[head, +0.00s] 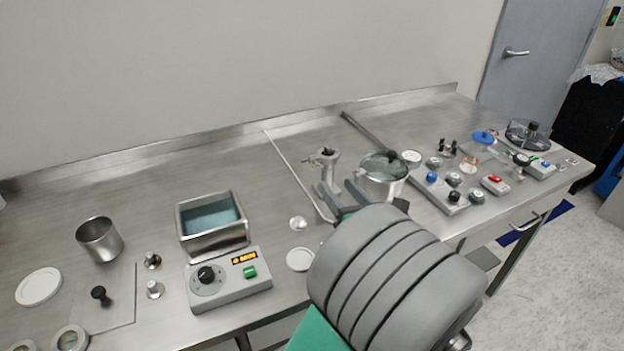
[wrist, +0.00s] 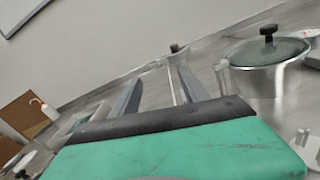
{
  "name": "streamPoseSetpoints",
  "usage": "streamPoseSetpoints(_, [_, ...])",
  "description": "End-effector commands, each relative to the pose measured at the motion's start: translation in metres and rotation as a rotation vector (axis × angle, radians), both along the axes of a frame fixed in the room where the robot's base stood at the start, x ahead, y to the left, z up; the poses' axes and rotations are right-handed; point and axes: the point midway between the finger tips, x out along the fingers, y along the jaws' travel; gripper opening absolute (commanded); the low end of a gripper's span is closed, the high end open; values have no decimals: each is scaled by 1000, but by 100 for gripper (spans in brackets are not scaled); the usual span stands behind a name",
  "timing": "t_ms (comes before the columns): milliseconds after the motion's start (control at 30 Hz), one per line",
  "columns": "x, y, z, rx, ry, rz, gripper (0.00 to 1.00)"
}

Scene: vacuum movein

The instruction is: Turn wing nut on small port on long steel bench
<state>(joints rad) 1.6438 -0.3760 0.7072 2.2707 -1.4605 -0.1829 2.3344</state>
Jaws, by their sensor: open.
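The small port (head: 327,172) is a short metal fitting on the long steel bench (head: 240,150). A clamp with a wing nut (head: 318,159) and a dark top show at its upper end. In the wrist view, what looks like the port top (wrist: 178,49) appears small beyond the fingers; its wing nut is not clear there. My gripper (head: 338,187) is open and empty, its two grey fingers pointing toward the port from the near side. In the wrist view the gripper (wrist: 160,80) has a clear gap between the fingers. I cannot tell whether a finger touches the port.
A lidded steel pot (head: 383,178) stands close to the right of my fingers. A thin rod (head: 296,172) lies left of the port. A water bath (head: 212,222) with a control box (head: 228,280) stands left; several knobs and valves crowd the right.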

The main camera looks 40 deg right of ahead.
Motion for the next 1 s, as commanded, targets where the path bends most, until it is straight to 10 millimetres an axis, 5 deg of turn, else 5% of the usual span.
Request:
streamPoseSetpoints(333, [11, -4, 0, 6, -5, 2, 53])
streamPoseSetpoints(1000, [74, -21, -6, 0, 1, 2, 53])
